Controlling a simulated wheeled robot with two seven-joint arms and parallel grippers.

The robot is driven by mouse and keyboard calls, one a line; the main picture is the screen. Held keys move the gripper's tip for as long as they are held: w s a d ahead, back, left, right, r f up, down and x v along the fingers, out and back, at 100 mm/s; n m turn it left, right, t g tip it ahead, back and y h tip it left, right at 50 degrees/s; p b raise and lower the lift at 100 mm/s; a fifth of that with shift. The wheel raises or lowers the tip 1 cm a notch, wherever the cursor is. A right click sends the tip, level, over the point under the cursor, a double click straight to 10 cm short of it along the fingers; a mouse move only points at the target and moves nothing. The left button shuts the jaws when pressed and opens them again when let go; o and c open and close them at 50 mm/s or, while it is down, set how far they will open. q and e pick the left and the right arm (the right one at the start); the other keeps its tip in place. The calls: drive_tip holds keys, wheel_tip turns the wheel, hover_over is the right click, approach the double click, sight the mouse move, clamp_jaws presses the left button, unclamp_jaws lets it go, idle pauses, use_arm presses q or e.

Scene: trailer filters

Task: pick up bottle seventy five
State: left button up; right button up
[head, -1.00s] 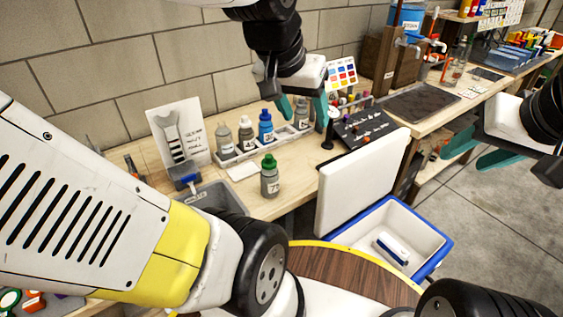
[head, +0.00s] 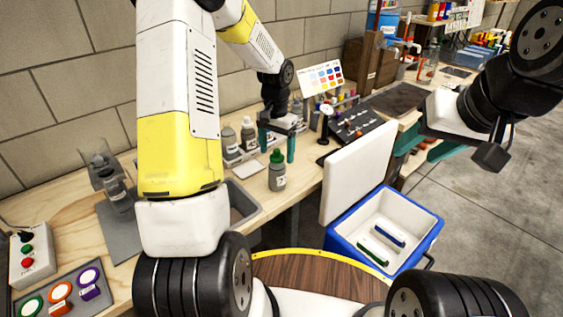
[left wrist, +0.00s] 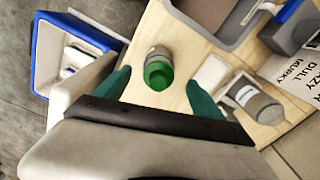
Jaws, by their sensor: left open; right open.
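A grey bottle with a green cap (head: 277,170) stands upright and alone on the wooden bench. Its label is too small to read surely. Two grey bottles (head: 229,142) (head: 248,134) stand in a white rack behind it, numbers unreadable; the blue bottle is hidden behind my left gripper. My left gripper (head: 277,145) is open and points down near the bottles. In the left wrist view the green-capped bottle (left wrist: 158,68) appears between its open fingers, not visibly touched. My right gripper (head: 428,146) is open and empty at the right, away from the bench bottles.
An open blue cooler (head: 339,225) with a white lid (head: 358,172) stands right of the bench, a blue and a green item inside. A grey bin (head: 243,200) sits in front of the bench bottles. A dark tray (head: 357,124) lies behind the lid.

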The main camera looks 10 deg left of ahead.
sight(277, 167)
use_arm(q)
wheel_tip(277, 167, down, 7)
drive_tip(key=shift+s+d, duration=0.1)
clamp_jaws()
idle(0.6)
